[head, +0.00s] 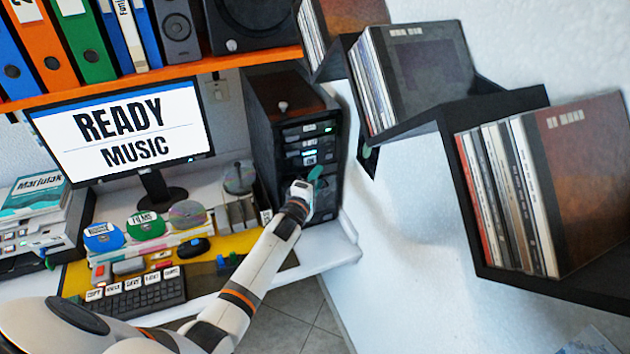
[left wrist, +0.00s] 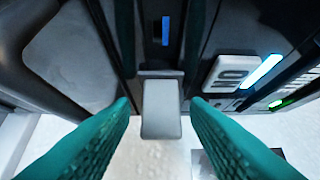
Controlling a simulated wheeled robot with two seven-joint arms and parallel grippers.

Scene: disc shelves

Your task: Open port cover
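A dark computer tower (head: 268,115) stands at the back of the desk, its front panel showing labels and small lights. My left gripper (head: 314,178) is at the lower part of that front. In the left wrist view its two teal fingers (left wrist: 161,104) are apart. A light grey tab (left wrist: 162,110) lies between the fingertips, with a gap on each side, and appears to stick out from the tower front. It may be the port cover; I cannot tell for sure. In the head view my gripper hides this spot. My right gripper is not in view.
A monitor (head: 130,130) reading "READY MUSIC", a keyboard (head: 135,297) and disc stacks (head: 140,243) are on the desk, left of my arm. Black wall shelves (head: 480,105) with disc cases stand close on the right. A white labelled piece (left wrist: 232,72) and a blue light (left wrist: 260,71) are right of the tab.

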